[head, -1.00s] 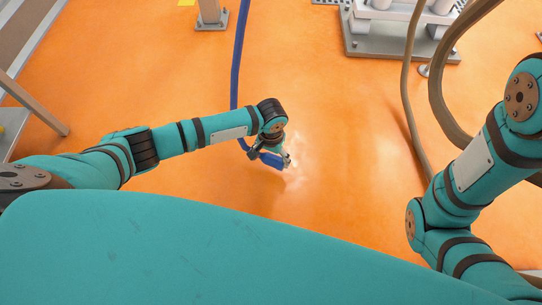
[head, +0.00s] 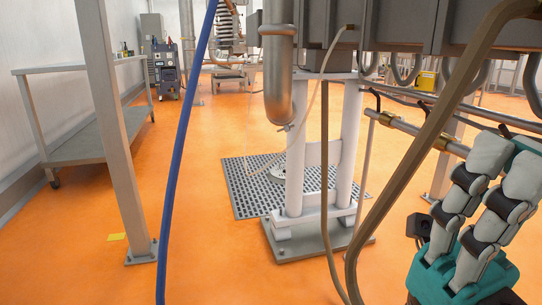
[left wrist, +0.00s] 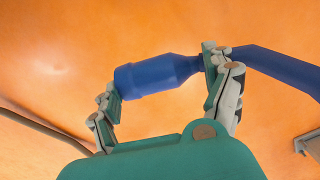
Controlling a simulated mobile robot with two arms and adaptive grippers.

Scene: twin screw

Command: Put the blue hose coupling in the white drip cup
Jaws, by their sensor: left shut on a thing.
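The blue hose coupling (left wrist: 158,75) is a short, thick cylinder in the left wrist view, narrowing on the right into the blue hose (left wrist: 275,68). My left gripper (left wrist: 163,84) is shut on it, with fingers at both ends, above the orange floor. The left gripper and coupling are outside the head view, where only the blue hose (head: 180,145) hangs from the top. My right gripper (head: 500,165) is at the lower right, fingers pointing up; its opening is unclear. A small pale round thing (head: 278,170) sits behind the white posts; I cannot tell if it is the white drip cup.
White twin posts (head: 294,150) stand on a grey base plate beside a dark floor grating (head: 240,188). A grey post (head: 108,120) and metal bench (head: 85,143) are at left. Orange floor is open at front left.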

